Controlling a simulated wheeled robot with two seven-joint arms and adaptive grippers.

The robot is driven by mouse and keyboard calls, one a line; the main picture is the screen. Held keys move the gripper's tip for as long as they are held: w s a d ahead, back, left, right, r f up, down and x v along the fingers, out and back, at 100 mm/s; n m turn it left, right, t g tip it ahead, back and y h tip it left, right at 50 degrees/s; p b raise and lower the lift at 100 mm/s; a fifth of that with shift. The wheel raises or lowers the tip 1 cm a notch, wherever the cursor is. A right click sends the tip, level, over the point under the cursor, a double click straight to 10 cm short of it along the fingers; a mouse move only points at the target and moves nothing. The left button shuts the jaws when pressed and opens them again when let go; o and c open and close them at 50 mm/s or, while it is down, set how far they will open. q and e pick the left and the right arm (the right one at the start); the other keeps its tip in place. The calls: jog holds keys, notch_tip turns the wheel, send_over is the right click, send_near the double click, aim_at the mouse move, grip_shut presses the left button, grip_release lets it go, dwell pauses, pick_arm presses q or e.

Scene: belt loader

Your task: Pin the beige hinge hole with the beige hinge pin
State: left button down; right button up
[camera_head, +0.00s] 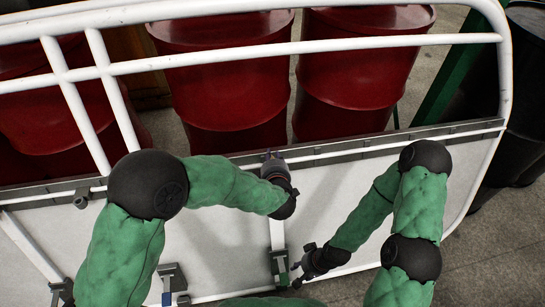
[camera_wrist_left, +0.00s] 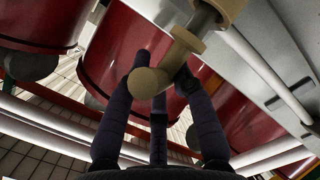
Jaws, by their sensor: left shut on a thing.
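My left gripper (camera_head: 273,162) is at the middle of the long rail across the white panel. In the left wrist view its dark fingers (camera_wrist_left: 163,82) are closed around the beige hinge pin (camera_wrist_left: 147,82), a bent piece with a rounded end and a flange. Beyond the flange, a wider beige part (camera_wrist_left: 222,8), which looks like the hinge, is cut off by the top edge. The pin lines up close to it; I cannot tell whether it is inside the hole. My right gripper (camera_head: 300,272) is low, beside a grey bracket; its fingers are too small to read.
White tube railings (camera_head: 250,52) run across the top. Several red barrels (camera_head: 228,85) stand behind them. Grey brackets (camera_head: 279,262) sit along the panel's lower edge. A white panel (camera_head: 215,240) lies under both arms. A dark barrel (camera_head: 520,110) stands at the right.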

pick_arm(q)
jog(key=shift+f+b, duration=0.9)
jog(key=shift+f, duration=0.35)
jog(key=c, duration=1)
grip_release()
jog(key=shift+s, duration=0.15)
jog(key=v, duration=1.1)
jog(key=shift+s+r, duration=0.25)
jog(key=shift+s, duration=0.1)
